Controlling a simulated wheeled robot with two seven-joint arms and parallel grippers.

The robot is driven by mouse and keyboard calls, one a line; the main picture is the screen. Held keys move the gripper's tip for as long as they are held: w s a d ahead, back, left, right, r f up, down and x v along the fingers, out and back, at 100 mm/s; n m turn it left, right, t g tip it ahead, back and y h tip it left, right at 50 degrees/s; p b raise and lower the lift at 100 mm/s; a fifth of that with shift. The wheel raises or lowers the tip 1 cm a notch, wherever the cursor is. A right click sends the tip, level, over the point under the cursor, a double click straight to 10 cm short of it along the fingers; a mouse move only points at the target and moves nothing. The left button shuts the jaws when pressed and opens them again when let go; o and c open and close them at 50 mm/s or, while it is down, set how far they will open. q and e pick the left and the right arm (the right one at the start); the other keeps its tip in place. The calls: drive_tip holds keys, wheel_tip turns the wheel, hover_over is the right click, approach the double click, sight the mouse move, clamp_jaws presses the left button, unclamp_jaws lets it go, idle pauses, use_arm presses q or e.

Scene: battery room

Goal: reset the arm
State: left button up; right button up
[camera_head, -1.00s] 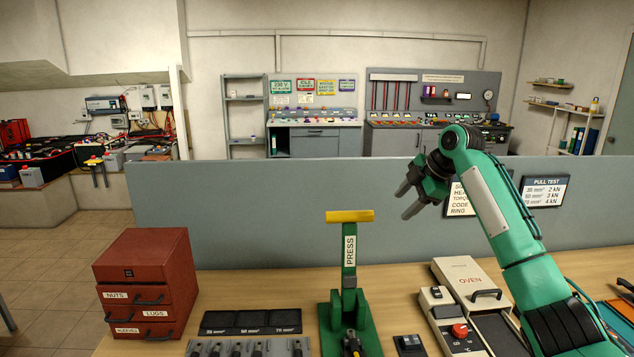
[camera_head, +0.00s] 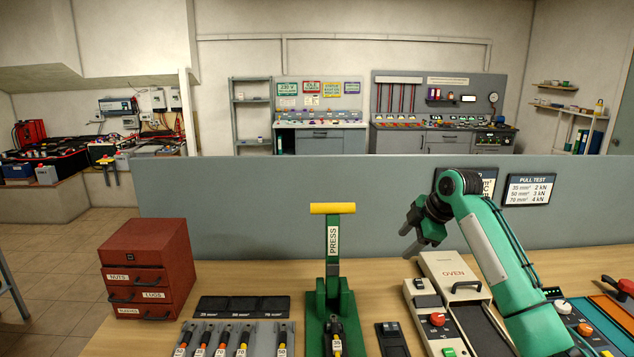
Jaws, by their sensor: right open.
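My right arm is green and comes in from the lower right. Its dark right gripper (camera_head: 411,240) is open and empty, pointing left and down. It hangs above the bench near the oven, in front of the grey partition. It touches nothing that I can see. The green press (camera_head: 333,250) with a yellow handle bar stands upright to the left of the gripper, apart from it. My left gripper does not show.
The white oven (camera_head: 455,272) lies under my right arm. A red drawer cabinet (camera_head: 150,265) stands at the left of the bench. A tool rack (camera_head: 260,338) is at the front. The grey partition (camera_head: 240,185) closes the back. Bare wood shows between press and oven.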

drive_tip(key=s+a+f+m+h, duration=0.1)
drive_tip(key=s+a+f+m, duration=0.15)
drive_tip(key=s+f, duration=0.95)
drive_tip(key=s+a+f+m, duration=0.2)
drive_tip(key=s+f+m, duration=0.2)
drive_tip(key=s+f, duration=0.8)
drive_tip(key=s+d+f+m+h, duration=0.1)
drive_tip(key=s+d+f+m, duration=0.15)
drive_tip(key=s, duration=0.65)
drive_tip(key=s+d+f+m+g+h, duration=0.15)
drive_tip(key=s+m, duration=0.25)
drive_tip(key=s, duration=0.5)
drive_tip(key=s+d+f+m+t+h, duration=0.1)
drive_tip(key=s+d+f+m, duration=0.15)
drive_tip(key=s, duration=0.65)
wheel_tip(320, 180, down, 30)
drive_tip(key=a+g, duration=0.1)
drive_tip(key=g, duration=0.1)
drive_tip(key=s+d+f, duration=0.3)
drive_tip(key=s+f, duration=1.7)
drive_tip(key=f, duration=0.1)
drive_tip(key=shift+d+g, duration=0.2)
drive_tip(key=shift+g, duration=0.25)
